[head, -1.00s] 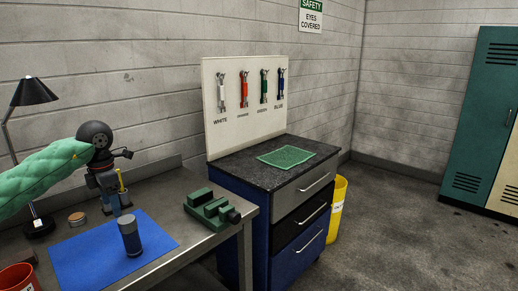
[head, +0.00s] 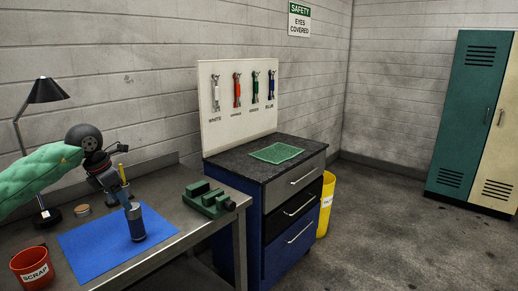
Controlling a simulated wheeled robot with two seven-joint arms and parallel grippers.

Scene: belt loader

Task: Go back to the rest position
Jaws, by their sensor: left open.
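My left arm in its green sleeve comes in from the left of the head view. My left gripper (head: 126,200) points down and to the right, open. Its fingertips are close to the top of a dark blue-grey cylinder (head: 136,225). The cylinder stands upright on a blue mat (head: 90,250) on the steel bench. I cannot tell whether the fingers touch it. My right gripper is not in view.
A red SCRAP bin (head: 33,270), a black lamp (head: 45,92) and a small round tin (head: 82,210) are on the left. A green vise (head: 209,200) sits at the bench's right end. A drawer cabinet (head: 285,228) stands beyond; open floor lies right.

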